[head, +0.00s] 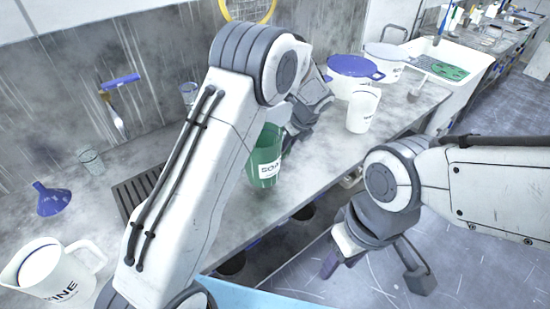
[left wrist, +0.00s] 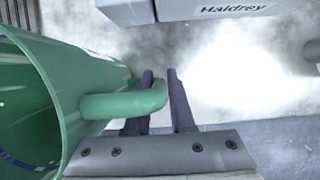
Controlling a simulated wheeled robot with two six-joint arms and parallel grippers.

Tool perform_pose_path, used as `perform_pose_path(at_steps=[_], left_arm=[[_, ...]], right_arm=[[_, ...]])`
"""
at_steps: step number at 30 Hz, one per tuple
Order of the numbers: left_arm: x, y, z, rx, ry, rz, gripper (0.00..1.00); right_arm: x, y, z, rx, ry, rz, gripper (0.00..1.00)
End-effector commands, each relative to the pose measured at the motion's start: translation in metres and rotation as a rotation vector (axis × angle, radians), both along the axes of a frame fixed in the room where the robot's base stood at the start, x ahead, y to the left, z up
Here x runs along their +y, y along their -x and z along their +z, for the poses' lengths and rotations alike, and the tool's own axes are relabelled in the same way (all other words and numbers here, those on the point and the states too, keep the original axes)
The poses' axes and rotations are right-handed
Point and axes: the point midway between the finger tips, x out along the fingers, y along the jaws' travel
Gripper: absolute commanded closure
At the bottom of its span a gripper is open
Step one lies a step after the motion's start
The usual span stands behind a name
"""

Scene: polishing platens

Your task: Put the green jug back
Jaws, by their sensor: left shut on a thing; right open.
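The green jug (head: 265,158), with a white label reading "SO…", shows at the front edge of the counter, partly behind my left arm. My left gripper (head: 303,122) is on its right side, its fingertips hidden in the head view. In the left wrist view the fingers (left wrist: 163,100) are shut on the handle of the jug (left wrist: 85,75), whose open mouth faces the camera. I cannot tell whether the jug touches the counter. My right gripper (head: 375,272) is open and empty, low in front of the counter, over the floor.
On the counter (head: 318,165) stand a white cup (head: 363,108), a blue-lidded pot (head: 352,68), a blue funnel (head: 52,199), a labelled white jug (head: 45,272), a clear glass (head: 91,160) and a dark grate (head: 133,192). A white sink (head: 470,60) is at the back right.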

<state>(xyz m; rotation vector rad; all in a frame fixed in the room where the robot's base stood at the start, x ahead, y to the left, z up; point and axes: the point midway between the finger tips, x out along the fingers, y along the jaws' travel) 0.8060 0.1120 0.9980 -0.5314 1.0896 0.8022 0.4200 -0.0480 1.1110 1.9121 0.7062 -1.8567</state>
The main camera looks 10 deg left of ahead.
Motion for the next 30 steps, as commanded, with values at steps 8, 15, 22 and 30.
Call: perform_pose_path(at_steps=[8, 15, 22, 30], left_arm=[[0.032, 0.01, -0.02, 0.001, 0.001, 0.002, 1.0], [0.034, 0.011, -0.051, 0.003, 0.0, 0.004, 1.0], [0.034, 0.01, -0.06, 0.0, 0.002, 0.006, 1.0], [0.034, 0.01, -0.062, 0.0, 0.001, 0.006, 0.59]], right_arm=[[0.0, 0.0, 0.007, 0.0, 0.0, 0.0, 0.53], [0.0, 0.0, 0.013, 0.0, 0.0, -0.001, 0.53], [0.0, 0.0, 0.013, 0.0, 0.0, -0.001, 0.53], [0.0, 0.0, 0.012, 0.0, 0.0, -0.001, 0.53]])
